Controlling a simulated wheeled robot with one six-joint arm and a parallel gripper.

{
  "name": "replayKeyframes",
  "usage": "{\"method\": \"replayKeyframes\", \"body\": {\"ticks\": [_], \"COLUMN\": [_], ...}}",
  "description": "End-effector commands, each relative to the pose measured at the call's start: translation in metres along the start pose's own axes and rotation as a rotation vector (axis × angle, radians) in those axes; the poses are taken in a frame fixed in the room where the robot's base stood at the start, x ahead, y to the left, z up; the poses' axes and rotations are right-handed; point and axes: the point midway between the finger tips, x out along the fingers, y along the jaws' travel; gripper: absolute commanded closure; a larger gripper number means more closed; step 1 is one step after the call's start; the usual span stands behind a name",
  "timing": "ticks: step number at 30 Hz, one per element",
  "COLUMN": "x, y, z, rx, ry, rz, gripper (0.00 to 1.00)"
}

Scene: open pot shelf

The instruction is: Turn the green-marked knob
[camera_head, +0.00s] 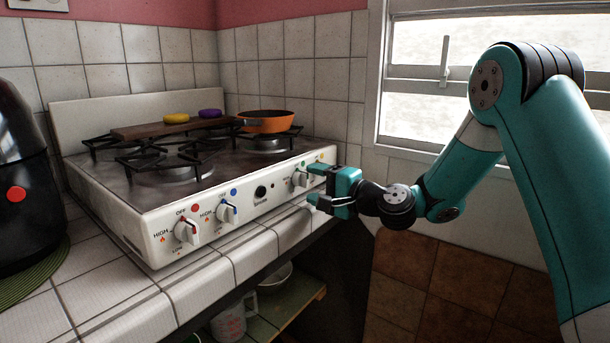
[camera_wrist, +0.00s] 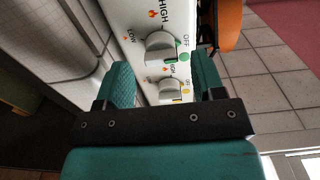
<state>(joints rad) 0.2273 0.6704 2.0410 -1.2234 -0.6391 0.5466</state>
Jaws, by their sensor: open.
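The green-marked knob (camera_head: 300,179) is a pale knob on the white front panel of the stove, with a green dot beside it. In the wrist view the green-marked knob (camera_wrist: 160,45) shows just past my fingertips, its dot at its lower right. My gripper (camera_head: 313,185) is teal, open and empty, in front of the panel's right end. In the wrist view my gripper (camera_wrist: 162,62) has a finger on each side of the yellow-marked knob (camera_wrist: 170,88) as pictured. I cannot tell whether anything touches. In the head view my gripper partly covers the panel's right end.
A red-marked knob (camera_head: 187,231) and a blue-marked knob (camera_head: 227,211) sit further left on the panel. An orange pan (camera_head: 266,122) and a wooden board (camera_head: 165,128) with a yellow and a purple item rest on top. A black appliance (camera_head: 25,180) stands left.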

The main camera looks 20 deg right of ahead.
Motion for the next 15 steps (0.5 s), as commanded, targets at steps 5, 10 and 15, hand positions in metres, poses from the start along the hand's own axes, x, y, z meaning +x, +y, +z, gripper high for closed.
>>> {"method": "replayKeyframes", "body": {"ticks": [5,10,15], "x": [0.024,0.032,0.033], "y": [-0.001,0.0,0.0], "z": [0.001,0.0,0.0], "rx": [-0.001,0.0,0.0], "ry": [-0.002,0.0,0.0], "rz": [0.0,0.0,0.0], "gripper": [0.38,0.38,0.38]}}
